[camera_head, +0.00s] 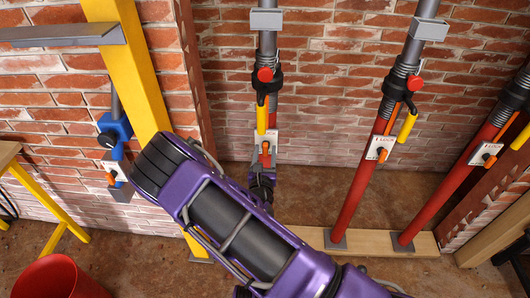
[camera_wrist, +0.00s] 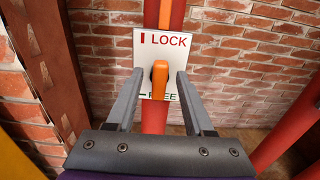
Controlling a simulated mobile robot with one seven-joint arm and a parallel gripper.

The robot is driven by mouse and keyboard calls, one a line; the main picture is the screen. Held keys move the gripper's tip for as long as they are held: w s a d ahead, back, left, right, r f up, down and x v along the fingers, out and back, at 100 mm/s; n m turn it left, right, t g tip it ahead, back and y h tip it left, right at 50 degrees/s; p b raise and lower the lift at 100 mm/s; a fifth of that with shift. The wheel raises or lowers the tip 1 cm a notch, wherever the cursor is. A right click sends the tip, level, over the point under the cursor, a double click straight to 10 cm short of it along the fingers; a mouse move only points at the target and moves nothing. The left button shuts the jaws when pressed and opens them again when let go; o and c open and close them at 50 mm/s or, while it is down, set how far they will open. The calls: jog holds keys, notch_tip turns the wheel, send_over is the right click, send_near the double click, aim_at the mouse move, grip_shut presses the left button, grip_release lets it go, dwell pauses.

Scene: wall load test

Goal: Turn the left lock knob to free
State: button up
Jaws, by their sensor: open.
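The left lock knob (camera_wrist: 159,74) is orange and sits on a white plate (camera_wrist: 177,42) fixed to the left red prop. The plate reads LOCK with a red mark at the top and FREE, partly covered, at the bottom. The knob's bar stands out toward the wrist camera; I cannot tell exactly which mark it points to. My gripper (camera_wrist: 161,78) is open, with one grey finger on each side of the knob and gaps visible. In the head view the plate (camera_head: 271,137) shows just above my gripper (camera_head: 264,172), with my purple arm in front of the prop's lower part.
Two more red props with lock plates (camera_head: 380,148) (camera_head: 487,154) lean at the right. A yellow post (camera_head: 135,70) with a blue clamp (camera_head: 114,127) stands left of my arm. A red bucket (camera_head: 60,277) is at the lower left. A brick wall (camera_head: 330,90) is behind.

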grip_shut()
dwell(0.3)
jog(key=shift+m, duration=0.3)
jog(key=m+p, duration=0.1)
jog(key=m, duration=0.2)
jog(key=shift+d, duration=0.15)
jog(key=m, duration=0.4)
jog(key=shift+d+f+m, duration=0.1)
jog(key=shift+m, duration=0.3)
jog(key=m+b, duration=0.1)
jog(key=m, duration=0.3)
jog(key=shift+f+m, duration=0.15)
jog(key=shift+m, duration=0.15)
jog(key=m+b, duration=0.3)
jog(key=m, duration=0.1)
jog(key=shift+m, duration=0.4)
